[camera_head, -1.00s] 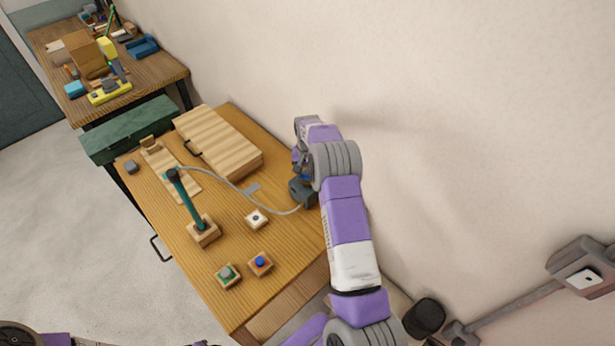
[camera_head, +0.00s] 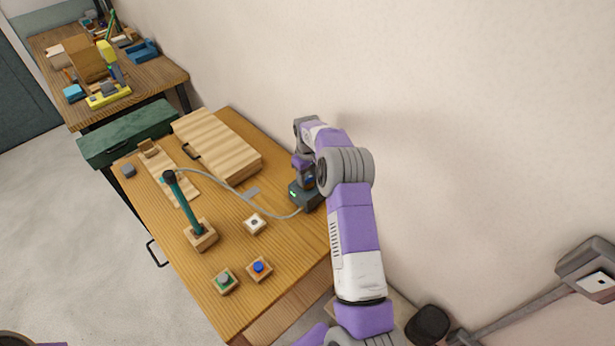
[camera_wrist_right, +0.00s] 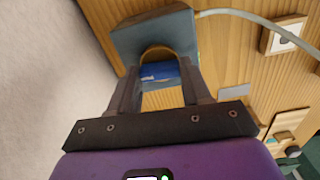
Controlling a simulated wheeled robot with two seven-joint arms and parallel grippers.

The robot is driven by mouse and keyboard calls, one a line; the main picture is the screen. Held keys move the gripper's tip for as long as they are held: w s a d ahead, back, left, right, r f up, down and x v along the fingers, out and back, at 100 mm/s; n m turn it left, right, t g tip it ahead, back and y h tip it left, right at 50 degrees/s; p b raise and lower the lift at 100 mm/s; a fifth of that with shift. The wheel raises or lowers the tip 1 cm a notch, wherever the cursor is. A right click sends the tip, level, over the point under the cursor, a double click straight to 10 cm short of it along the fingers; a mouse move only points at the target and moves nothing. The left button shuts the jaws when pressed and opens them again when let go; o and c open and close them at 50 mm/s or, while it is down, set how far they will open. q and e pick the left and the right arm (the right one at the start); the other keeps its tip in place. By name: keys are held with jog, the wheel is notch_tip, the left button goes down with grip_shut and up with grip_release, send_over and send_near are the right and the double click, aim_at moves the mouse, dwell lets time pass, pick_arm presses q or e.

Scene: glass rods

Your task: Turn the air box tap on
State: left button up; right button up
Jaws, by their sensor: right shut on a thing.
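The air box (camera_head: 304,196) is a small dark grey box at the right back of the wooden table, against the wall. A small green light shows on its near left face. A pale hose runs from it to the left. My right gripper (camera_head: 307,178) is directly over the box, partly hidden by my own wrist. In the right wrist view, the air box (camera_wrist_right: 185,35) is just ahead of the fingers, and the blue tap (camera_wrist_right: 160,71) is between them. The right gripper is shut on the tap. My left gripper is not in view.
The hose leads to a dark green upright torch (camera_head: 184,205) on a wooden block. Several small blocks with buttons, one with a blue knob (camera_head: 259,267), are nearer. A closed wooden case (camera_head: 215,145) is behind. The wall is close on the right.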

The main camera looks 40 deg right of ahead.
aim_at(308, 178)
jog(key=shift+n, duration=0.6)
jog(key=o, duration=1.1)
jog(key=shift+c, duration=0.2)
jog(key=shift+r, duration=0.1)
notch_tip(308, 178, up, 7)
jog(key=shift+r, duration=0.2)
